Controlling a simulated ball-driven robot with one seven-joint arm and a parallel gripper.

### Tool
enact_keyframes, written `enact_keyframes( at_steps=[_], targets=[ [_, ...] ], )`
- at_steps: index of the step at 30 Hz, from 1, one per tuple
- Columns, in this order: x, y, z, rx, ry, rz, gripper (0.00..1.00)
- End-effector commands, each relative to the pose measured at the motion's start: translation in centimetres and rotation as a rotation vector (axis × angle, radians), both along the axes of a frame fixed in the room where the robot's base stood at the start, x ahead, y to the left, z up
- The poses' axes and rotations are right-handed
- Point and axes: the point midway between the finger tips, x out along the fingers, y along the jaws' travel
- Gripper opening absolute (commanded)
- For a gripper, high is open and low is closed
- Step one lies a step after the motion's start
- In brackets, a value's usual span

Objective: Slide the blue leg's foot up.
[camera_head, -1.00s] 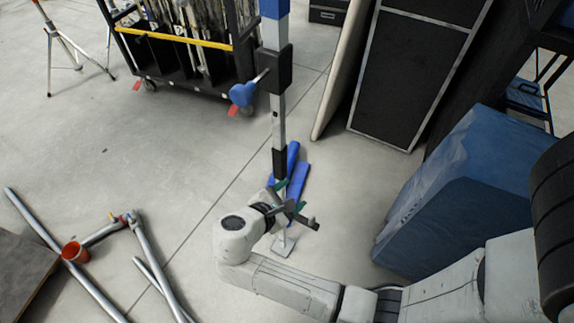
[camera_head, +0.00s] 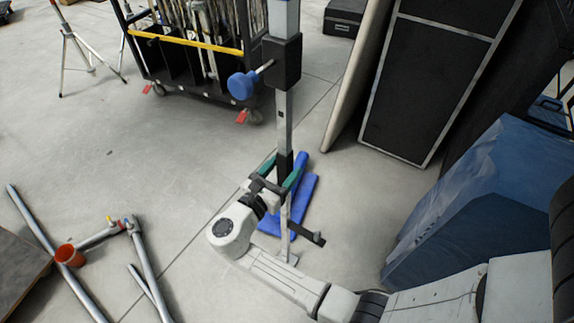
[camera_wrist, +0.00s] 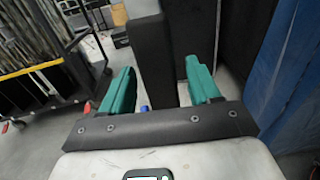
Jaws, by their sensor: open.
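My gripper (camera_head: 281,170) is open around the lower leg, one teal finger on each side. In the wrist view, the black section (camera_wrist: 153,65) stands between the open fingers of my gripper (camera_wrist: 160,78), with a visible gap on each side. The foot plate is hidden there.
Blue strips (camera_head: 303,200) lie on the floor beside the leg. A blue covered block (camera_head: 470,200) and a black panel (camera_head: 425,85) stand to the right. A wheeled cart (camera_head: 190,55) is behind.

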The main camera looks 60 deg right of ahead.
Motion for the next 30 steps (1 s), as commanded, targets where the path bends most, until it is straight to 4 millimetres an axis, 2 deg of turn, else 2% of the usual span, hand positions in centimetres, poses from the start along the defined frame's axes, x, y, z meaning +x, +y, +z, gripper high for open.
enact_keyframes(
  at_steps=[6, 16, 30],
  targets=[
    [0.1, -1.9, 0.0, 0.001, -0.001, 0.0, 0.62],
    [0.1, -2.2, 0.0, 0.001, -0.001, 0.0, 0.62],
    [0.1, -2.2, 0.0, 0.001, -0.001, 0.001, 0.17]
  ],
)
